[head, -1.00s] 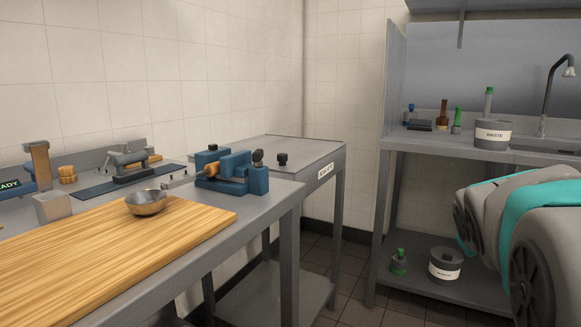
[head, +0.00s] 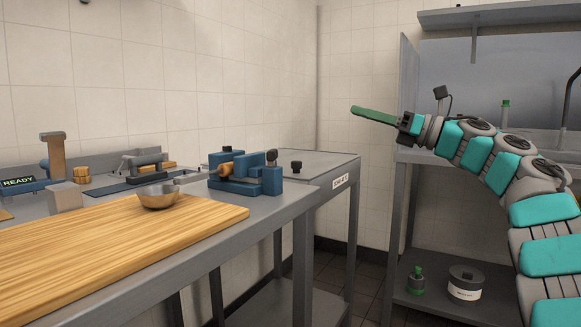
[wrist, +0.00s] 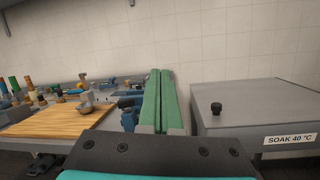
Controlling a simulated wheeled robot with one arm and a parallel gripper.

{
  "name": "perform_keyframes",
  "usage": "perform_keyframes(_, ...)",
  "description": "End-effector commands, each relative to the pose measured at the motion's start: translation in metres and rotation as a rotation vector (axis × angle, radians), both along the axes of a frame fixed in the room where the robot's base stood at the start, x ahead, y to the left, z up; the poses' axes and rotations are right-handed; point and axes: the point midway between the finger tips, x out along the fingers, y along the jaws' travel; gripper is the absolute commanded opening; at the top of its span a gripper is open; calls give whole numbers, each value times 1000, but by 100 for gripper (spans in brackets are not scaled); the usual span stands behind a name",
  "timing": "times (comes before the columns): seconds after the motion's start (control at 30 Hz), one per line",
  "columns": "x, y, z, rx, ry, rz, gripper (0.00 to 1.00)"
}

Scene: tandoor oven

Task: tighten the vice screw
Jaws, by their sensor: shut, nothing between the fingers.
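The blue vice (head: 247,176) stands at the right end of the grey bench, with a wooden piece (head: 227,169) at its left side. A dark knob (head: 271,156) on its right end looks like the screw handle, though I cannot be sure. My gripper (head: 356,111) is raised in the air to the right of and above the vice, pointing left, well apart from it. Its long green fingers are together and empty. In the wrist view the shut fingers (wrist: 161,98) partly cover the blue vice (wrist: 129,117).
A wooden board (head: 110,235) with a metal bowl (head: 158,196) lies on the bench left of the vice. A grey cabinet (head: 330,170) labelled SOAK 40 °C with a black knob (head: 296,167) stands behind right. A shelf unit (head: 400,200) is farther right. Air around my gripper is clear.

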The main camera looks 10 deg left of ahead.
Motion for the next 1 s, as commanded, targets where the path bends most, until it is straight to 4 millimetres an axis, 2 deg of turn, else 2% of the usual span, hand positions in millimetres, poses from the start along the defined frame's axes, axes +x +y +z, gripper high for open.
perform_keyframes(0.03,-13,3,-24,-67,-41,62,0)
perform_keyframes(0.1,-32,8,-49,-151,-92,142,0)
perform_keyframes(0.2,-52,9,-75,-232,-145,224,0)
perform_keyframes(0.3,-63,11,-89,-273,-169,269,0)
perform_keyframes(0.43,-67,18,-92,-286,-177,282,0)
perform_keyframes(0.57,-67,35,-91,-287,-176,281,0)
perform_keyframes(1.0,-66,119,-90,-284,-174,280,0)
